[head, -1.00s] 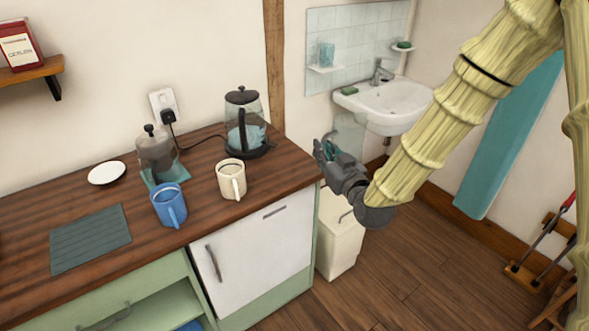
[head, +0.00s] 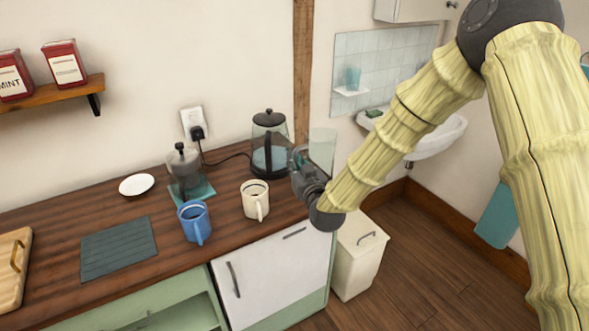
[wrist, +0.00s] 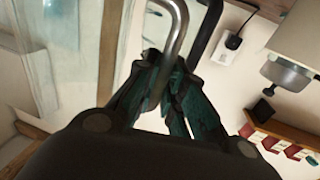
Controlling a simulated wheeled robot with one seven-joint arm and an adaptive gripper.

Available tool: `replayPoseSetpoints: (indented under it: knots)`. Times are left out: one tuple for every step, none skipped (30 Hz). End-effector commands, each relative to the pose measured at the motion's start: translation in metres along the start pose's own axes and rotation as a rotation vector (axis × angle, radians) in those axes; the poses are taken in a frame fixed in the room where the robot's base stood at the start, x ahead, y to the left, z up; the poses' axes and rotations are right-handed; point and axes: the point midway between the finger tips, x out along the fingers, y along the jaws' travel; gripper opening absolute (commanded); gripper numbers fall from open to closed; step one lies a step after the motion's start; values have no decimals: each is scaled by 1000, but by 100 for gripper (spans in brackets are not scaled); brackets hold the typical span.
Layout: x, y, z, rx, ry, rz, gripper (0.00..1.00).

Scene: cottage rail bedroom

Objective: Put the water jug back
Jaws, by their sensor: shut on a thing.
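The clear glass water jug (head: 322,143) is upright at the right end of the counter, to the right of the kettle, partly hidden by my gripper. My gripper (head: 300,163) is shut on the jug's handle. In the wrist view the handle loop (wrist: 178,38) passes between the dark fingers (wrist: 172,98), with the jug's clear side (wrist: 105,40) to the left. I cannot tell whether the jug's base touches the counter; its lower part is hidden.
The kettle (head: 269,123) stands close by the jug. A cream mug (head: 254,203), blue mug (head: 192,222), cafetiere (head: 184,160), white saucer (head: 137,185) and slate-coloured mat (head: 118,247) are on the wooden counter (head: 62,225). A white bin (head: 355,262) stands below right.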

Motion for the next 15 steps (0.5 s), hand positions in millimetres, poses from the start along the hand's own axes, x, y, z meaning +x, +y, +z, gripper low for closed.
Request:
replayPoseSetpoints:
  knots:
    - [2, -2, 0, 0, 1, 0, 0]
    - [2, -2, 0, 0, 0, 0, 0]
    - [3, -2, 1, 0, 0, 0, 0]
    - [3, -2, 2, 0, 0, 0, 0]
    - [3, -2, 3, 0, -1, 0, 0]
    - [3, -2, 4, 0, -1, 0, 0]
    - [3, -2, 6, 0, -1, 0, 0]
    - [3, -2, 8, 0, -2, 0, 0]
    - [3, -2, 12, 1, -2, 1, 0]
    - [3, -2, 15, 1, -2, 1, 0]
    - [3, -2, 18, 1, -2, 1, 0]
    - [3, -2, 21, 1, -1, 2, 0]
    - [3, -2, 24, 1, -1, 1, 0]
    - [3, -2, 27, 1, -2, 1, 0]
    - [3, -2, 30, 1, -2, 1, 0]
